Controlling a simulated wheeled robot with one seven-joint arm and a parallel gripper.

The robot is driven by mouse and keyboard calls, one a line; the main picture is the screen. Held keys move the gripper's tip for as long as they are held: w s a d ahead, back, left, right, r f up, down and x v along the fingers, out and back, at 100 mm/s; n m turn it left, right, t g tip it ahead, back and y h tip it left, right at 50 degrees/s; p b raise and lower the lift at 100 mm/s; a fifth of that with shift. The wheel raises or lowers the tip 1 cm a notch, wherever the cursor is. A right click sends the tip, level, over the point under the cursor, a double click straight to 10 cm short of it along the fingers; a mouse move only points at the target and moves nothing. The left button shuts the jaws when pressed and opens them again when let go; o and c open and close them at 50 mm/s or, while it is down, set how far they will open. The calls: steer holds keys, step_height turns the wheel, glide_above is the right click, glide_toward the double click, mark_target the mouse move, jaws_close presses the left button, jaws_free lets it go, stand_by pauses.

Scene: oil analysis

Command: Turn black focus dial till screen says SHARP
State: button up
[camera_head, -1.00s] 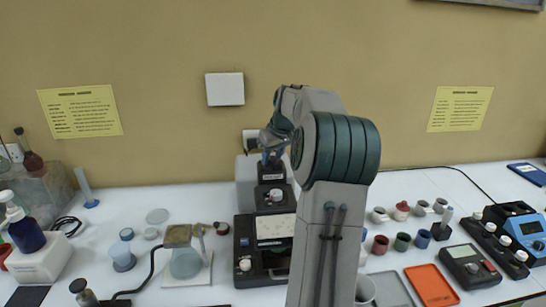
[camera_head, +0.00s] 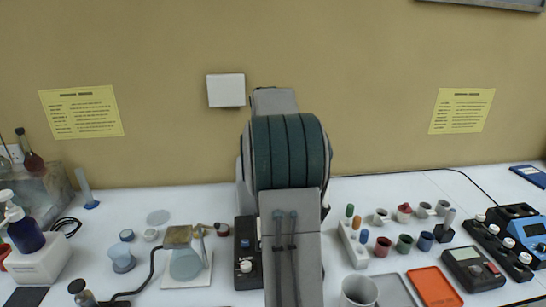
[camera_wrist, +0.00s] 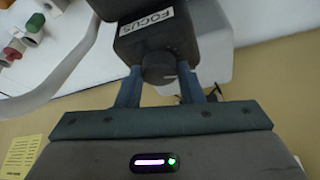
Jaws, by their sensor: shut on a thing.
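The black focus dial (camera_wrist: 158,68) shows in the wrist view, sticking out of a dark block marked FOCUS (camera_wrist: 147,20). A pale line marks its face. My gripper (camera_wrist: 160,80) has one blue finger on each side of the dial and is shut on it. No screen text is readable in either view.
Left of the instrument stands a flask on a white plate (camera_head: 190,278). On the right are small colored cups, an orange tray (camera_head: 434,287), a dark meter (camera_head: 473,268) and a blue device (camera_head: 522,228). The wall is close behind.

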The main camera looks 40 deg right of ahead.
steer(key=shift+m, duration=0.4)
steer(key=o, duration=1)
steer(key=v, duration=1.4)
steer(key=shift+b, duration=0.45)
steer(key=shift+w+a, duration=0.15)
steer(key=shift+a, duration=0.05)
